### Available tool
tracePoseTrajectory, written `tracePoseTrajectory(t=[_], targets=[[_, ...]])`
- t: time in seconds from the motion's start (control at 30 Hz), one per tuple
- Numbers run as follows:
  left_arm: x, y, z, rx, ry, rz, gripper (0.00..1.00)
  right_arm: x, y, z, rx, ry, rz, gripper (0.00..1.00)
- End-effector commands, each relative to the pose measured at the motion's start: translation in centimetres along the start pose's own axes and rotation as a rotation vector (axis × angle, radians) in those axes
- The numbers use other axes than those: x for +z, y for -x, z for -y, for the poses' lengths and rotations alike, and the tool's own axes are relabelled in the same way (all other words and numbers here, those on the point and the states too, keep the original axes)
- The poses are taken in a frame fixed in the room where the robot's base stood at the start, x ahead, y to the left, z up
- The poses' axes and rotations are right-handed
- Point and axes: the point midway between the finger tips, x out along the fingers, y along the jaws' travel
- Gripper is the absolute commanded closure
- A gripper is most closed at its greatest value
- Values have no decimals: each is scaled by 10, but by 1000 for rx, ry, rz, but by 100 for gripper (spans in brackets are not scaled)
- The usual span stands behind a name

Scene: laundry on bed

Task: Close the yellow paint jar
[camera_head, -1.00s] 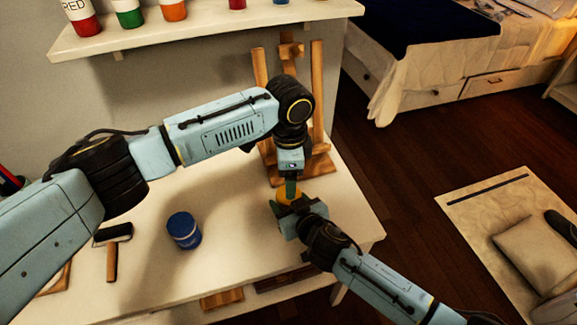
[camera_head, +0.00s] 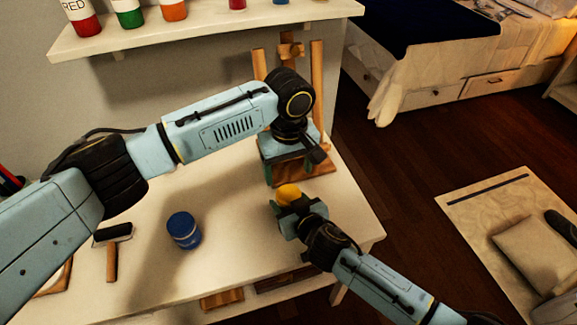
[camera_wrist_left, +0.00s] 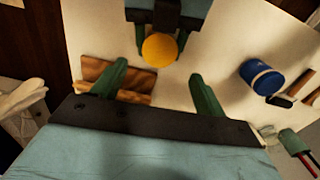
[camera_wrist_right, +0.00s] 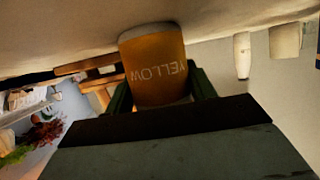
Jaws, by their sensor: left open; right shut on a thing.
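The yellow paint jar (camera_head: 289,193) is held over the right part of the table. In the right wrist view the jar (camera_wrist_right: 153,62) reads "YELLOW" and sits between the fingers of my right gripper (camera_wrist_right: 158,88), which is shut on it. In the left wrist view its round yellow top (camera_wrist_left: 160,49) faces the camera; I cannot tell whether that is a lid or paint. My left gripper (camera_head: 290,171) is open and empty, just above and behind the jar in the head view. Its two green fingers (camera_wrist_left: 158,75) are spread wide, apart from the jar.
A blue jar (camera_head: 184,230) stands on the white table (camera_head: 215,275), with a black roller (camera_head: 113,235) to its left. A wooden easel (camera_head: 318,100) stands behind my left gripper. A shelf (camera_head: 200,30) with paint jars is above. The table's middle is clear.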

Motion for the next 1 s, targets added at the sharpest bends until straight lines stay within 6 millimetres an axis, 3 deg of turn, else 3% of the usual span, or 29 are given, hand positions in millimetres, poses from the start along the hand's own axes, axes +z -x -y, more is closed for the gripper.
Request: tracePoseTrajectory(t=[0.1,0.3,0.77,1.0], targets=[[0,1,0,0,160,0,27,0,0,0,1,0,1,100],[0,2,0,-1,310,0,27,0,0,0,1,0,1,100],[0,0,0,-1,335,0,27,0,0,0,1,0,1,100],[0,-30,1,-3,334,0,27,0,0,0,1,0,1,100]])
